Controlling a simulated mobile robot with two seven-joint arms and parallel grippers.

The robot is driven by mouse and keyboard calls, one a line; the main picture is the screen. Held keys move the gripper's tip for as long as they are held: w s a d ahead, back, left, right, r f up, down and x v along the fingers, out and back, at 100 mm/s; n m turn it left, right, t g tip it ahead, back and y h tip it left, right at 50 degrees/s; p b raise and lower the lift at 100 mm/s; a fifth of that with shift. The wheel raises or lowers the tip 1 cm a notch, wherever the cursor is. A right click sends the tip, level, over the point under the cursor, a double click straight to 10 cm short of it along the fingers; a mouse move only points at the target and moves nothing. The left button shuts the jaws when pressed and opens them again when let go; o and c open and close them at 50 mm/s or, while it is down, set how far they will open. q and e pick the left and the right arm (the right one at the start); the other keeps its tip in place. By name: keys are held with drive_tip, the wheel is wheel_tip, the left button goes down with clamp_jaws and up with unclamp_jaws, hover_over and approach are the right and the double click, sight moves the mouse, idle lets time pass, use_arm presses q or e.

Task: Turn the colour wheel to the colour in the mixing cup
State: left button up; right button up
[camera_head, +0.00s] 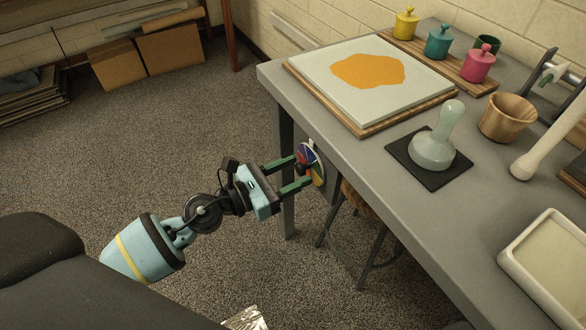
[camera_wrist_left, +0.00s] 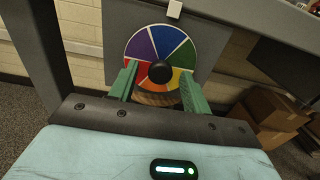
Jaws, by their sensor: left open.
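The colour wheel (camera_head: 317,170) is mounted on a panel at the table's side. In the left wrist view the colour wheel (camera_wrist_left: 143,49) faces me, with purple, blue, green, red, orange and yellow sectors around a dark central knob (camera_wrist_left: 160,71). A white marker (camera_wrist_left: 175,9) sits above its rim, over the blue sector. My left gripper (camera_head: 302,173) is open, its green fingers on either side of the knob; I cannot tell whether they touch it. My right gripper is not in view.
On the table (camera_head: 405,205) are a pale tray (camera_head: 325,77) with an orange patch, yellow, teal and pink (camera_head: 478,66) lidded pots, a wooden cup (camera_head: 507,118), a glass muller (camera_head: 435,145) and a white basin (camera_head: 515,262). A stool (camera_head: 357,203) stands under the table.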

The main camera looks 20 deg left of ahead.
use_arm(q)
drive_tip(key=shift+w+d, duration=0.15)
drive_tip(key=shift+w, duration=0.05)
drive_tip(key=c, duration=1)
